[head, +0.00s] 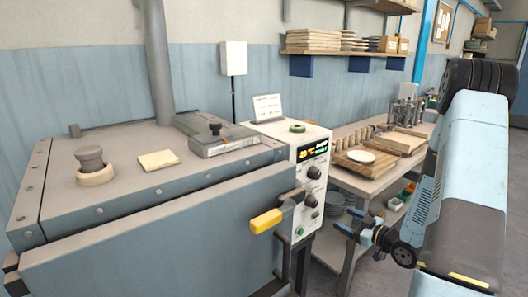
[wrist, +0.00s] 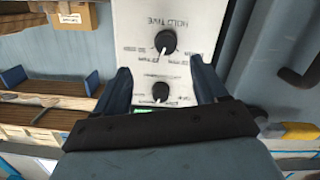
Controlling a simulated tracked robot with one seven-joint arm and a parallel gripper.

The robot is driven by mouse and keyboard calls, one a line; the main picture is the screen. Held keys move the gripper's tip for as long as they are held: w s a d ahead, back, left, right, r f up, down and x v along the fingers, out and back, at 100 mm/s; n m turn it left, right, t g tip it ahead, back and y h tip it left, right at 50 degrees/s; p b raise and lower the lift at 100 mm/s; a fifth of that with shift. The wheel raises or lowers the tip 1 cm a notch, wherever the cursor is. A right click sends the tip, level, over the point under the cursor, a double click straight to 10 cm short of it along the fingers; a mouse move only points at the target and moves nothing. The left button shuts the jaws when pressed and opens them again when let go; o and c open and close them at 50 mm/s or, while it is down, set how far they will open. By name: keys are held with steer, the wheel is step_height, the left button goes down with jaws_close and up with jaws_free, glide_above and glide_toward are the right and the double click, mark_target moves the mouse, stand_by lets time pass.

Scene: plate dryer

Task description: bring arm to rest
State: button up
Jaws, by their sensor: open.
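My gripper (head: 350,222) is open and hangs in the air to the right of the dryer's control panel (head: 311,180). It is empty. In the wrist view my gripper (wrist: 160,70) shows both blue fingers spread, with the white panel (wrist: 190,20) and two black knobs behind the gap. The dryer (head: 130,215) is a large grey-blue box at the left, with a yellow-gripped handle (head: 266,220) on its front right. Its inside is hidden.
A wooden workbench (head: 372,183) with boards, a white plate (head: 361,156) and several small cylinders stands behind my gripper. Stacked plates (head: 334,224) sit on its lower shelf. A wall shelf (head: 345,52) holds more stacks. The floor right of the bench looks partly clear.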

steer(key=w+d+r+m+g+h, duration=0.1)
steer(key=w+d+r+g+h, duration=0.15)
steer(key=r+h, duration=0.55)
steer(key=s+r+m+g+h, duration=0.1)
steer(key=s+r+m+h, duration=0.3)
steer(key=r, duration=0.7)
steer(key=s+a+r+m+g+y, duration=0.1)
steer(key=s+a+r, duration=0.2)
steer(key=s, duration=0.5)
steer(key=s+a+r+m+g, duration=0.2)
steer(key=s+a+r, duration=0.1)
steer(key=s, duration=0.6)
steer(key=s+a+r+m+g+y, duration=0.1)
steer(key=s+a+r+m+g, duration=0.1)
steer(key=s+a, duration=0.3)
steer(key=s+r, duration=0.1)
steer(key=s, duration=0.2)
steer(key=shift+s+r+y, duration=0.3)
steer(key=shift+s+r, duration=0.1)
